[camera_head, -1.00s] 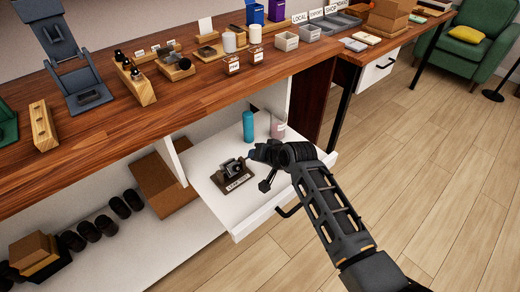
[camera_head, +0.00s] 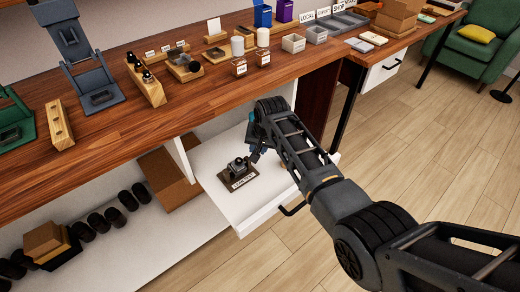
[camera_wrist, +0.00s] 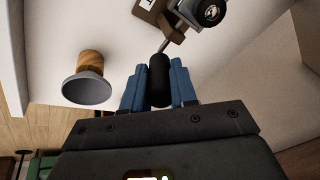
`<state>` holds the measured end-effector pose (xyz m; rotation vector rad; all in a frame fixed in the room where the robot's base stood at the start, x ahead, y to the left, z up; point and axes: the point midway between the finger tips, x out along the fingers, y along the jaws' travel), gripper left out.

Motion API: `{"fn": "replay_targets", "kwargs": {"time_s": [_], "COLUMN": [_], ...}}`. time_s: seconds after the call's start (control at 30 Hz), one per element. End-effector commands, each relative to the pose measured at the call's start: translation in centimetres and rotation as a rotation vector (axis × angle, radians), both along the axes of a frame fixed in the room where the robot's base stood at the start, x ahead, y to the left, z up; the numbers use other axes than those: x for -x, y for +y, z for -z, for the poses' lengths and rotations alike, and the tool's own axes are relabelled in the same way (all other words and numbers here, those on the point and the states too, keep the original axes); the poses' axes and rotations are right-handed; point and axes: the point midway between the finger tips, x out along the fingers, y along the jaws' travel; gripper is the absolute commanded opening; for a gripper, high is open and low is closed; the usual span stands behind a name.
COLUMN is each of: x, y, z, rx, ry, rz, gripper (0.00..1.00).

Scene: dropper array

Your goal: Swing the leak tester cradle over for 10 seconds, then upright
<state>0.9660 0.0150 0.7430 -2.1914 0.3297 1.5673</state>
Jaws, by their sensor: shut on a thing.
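The leak tester (camera_head: 239,170) stands on the white pulled-out drawer, a dark cradle block on a brown labelled base (camera_head: 238,184). In the wrist view its grey cradle (camera_wrist: 210,12) shows a dark round face, cut by the top edge. A metal rod runs from it to a black cylindrical handle (camera_wrist: 159,80). My gripper (camera_wrist: 159,88) has its blue fingers closed on either side of that handle. In the head view my gripper (camera_head: 254,155) is just right of the tester, and the handle is hidden there. I cannot tell the cradle's exact tilt.
The white drawer (camera_head: 214,196) sits below the wooden bench (camera_head: 205,100), whose edge overhangs behind my arm. A wooden-handled piece with a wide grey end (camera_wrist: 88,85) is left of the handle in the wrist view. Open floor (camera_head: 440,160) lies to the right.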

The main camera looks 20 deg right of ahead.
Motion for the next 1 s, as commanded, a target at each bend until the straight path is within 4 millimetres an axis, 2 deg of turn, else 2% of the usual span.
{"fn": "replay_targets", "kwargs": {"time_s": [0.5, 1.0], "x": [-1.5, -1.9], "y": [0.5, 0.6], "z": [0.0, -0.2], "rx": [0.068, 0.093], "ry": [0.211, 0.284], "rz": [-0.001, 0.000], "gripper": [0.00, 0.00]}}
